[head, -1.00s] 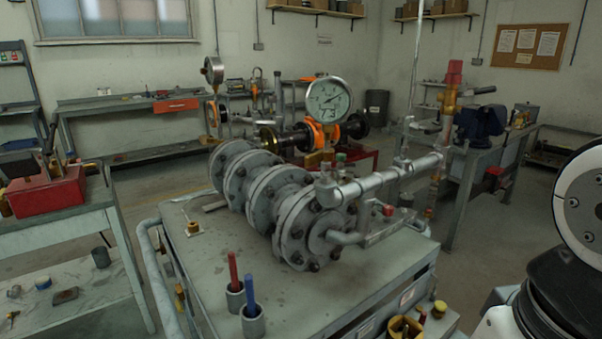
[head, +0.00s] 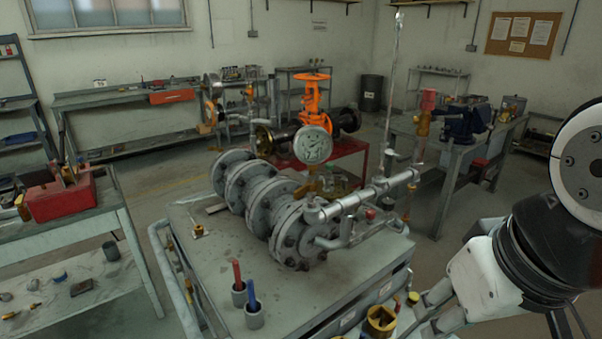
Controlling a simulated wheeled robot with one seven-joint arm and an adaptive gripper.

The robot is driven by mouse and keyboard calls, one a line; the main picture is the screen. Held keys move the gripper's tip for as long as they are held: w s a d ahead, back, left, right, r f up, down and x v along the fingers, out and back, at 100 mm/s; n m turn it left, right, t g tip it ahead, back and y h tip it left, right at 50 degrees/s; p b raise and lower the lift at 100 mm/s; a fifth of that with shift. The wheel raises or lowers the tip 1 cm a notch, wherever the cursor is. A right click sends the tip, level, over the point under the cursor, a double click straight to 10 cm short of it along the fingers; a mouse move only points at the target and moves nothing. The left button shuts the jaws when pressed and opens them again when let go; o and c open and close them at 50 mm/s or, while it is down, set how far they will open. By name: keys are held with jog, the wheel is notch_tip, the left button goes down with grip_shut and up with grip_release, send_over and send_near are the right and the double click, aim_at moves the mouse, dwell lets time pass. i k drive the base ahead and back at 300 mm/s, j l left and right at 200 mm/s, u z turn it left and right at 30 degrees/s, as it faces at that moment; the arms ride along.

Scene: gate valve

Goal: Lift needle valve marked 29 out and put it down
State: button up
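I cannot make out a marking 29 on anything, so I cannot tell which part is the needle valve. A small red-topped fitting (head: 370,214) sits by the silver pipe (head: 345,204) on the flanged grey assembly. A brass fitting with a red top (head: 426,112) stands at the pipe's right end. An open brass-coloured cup (head: 380,320) is at the trolley's front right; its contents are unclear. My white and black arm fills the right edge. My gripper is not clearly in view.
The grey trolley top (head: 215,262) has free room at its left. Cups with a red and a blue rod (head: 253,318) stand at its front. A dial gauge (head: 312,145) rises above the flanges. A red toolbox (head: 62,196) is on the left bench.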

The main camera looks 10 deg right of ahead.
aim_at(329, 183)
jog(key=i+l+z, duration=0.2)
jog(key=l, duration=0.2)
jog(key=l+z, duration=0.15)
jog(key=l, duration=0.25)
jog(key=i+l+z, duration=0.2)
jog(key=l, duration=0.15)
jog(key=i+l+z, duration=0.9)
jog(key=i, duration=0.15)
jog(key=i+l+z, duration=0.15)
jog(key=i+z, duration=0.2)
jog(key=i, duration=0.15)
jog(key=i+u, duration=0.5)
jog(key=i, duration=0.2)
jog(key=i+l+u, duration=0.2)
jog(key=i+u, duration=0.25)
jog(key=i, duration=0.2)
jog(key=i+j+u, duration=0.2)
jog(key=u, duration=0.25)
jog(key=i+u, duration=1.1)
jog(key=u, duration=0.2)
jog(key=i+l+u, duration=0.25)
jog(key=u, duration=0.15)
jog(key=i+u, duration=0.65)
jog(key=u, duration=0.15)
jog(key=i+u, duration=0.4)
jog(key=i+l+u, duration=0.15)
jog(key=u, duration=0.25)
jog(key=l, duration=0.1)
